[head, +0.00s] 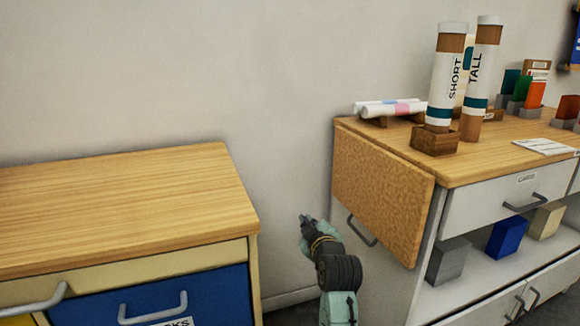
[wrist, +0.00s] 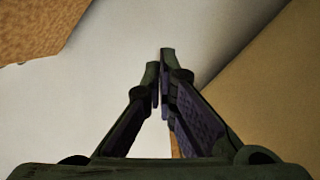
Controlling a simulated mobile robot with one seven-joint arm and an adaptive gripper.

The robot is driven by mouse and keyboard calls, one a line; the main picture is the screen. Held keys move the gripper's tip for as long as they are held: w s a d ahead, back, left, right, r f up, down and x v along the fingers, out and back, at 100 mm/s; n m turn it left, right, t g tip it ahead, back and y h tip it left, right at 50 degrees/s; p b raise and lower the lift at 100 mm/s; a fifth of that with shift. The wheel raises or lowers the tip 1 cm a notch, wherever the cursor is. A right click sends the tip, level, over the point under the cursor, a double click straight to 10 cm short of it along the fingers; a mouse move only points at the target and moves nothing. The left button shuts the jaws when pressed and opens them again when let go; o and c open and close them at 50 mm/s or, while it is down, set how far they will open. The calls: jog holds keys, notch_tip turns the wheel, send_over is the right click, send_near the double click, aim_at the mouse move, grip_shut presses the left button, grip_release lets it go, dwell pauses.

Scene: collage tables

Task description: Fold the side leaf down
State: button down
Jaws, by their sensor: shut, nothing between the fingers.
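The side leaf (head: 382,190) is a speckled, cork-brown panel on the left side of the right-hand cabinet. It hangs steeply downward from the cabinet top's left edge, its broad face toward the gap between the cabinets. I cannot tell whether it lies flat against the side. A speckled brown corner in the wrist view (wrist: 35,25) looks like the leaf. My gripper (head: 305,219) is in the gap, left of the leaf's lower part and apart from it. In the wrist view its fingertips (wrist: 161,62) meet with nothing between them.
A dark curved handle (head: 362,231) shows below the leaf. Tubes marked SHORT (head: 444,80) and TALL (head: 480,80) stand on the right cabinet top (head: 480,160). The left cabinet (head: 120,200) has a bare wooden top. The gap between cabinets is narrow.

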jog(key=w+d+f+n+t+b, duration=0.1)
jog(key=w+d+f+n+b, duration=0.1)
jog(key=d+b, duration=0.5)
jog(key=w+d+f+n+t+h+b, duration=0.1)
jog(key=w+d+f+n+b, duration=0.1)
jog(key=d+f+n+b, duration=0.2)
jog(key=shift+w+d+f+n+b, duration=0.35)
jog(key=shift+d+f+b, duration=1.5)
jog(key=shift+b, duration=0.7)
jog(key=shift+d+r, duration=0.1)
jog(key=shift+d, duration=0.05)
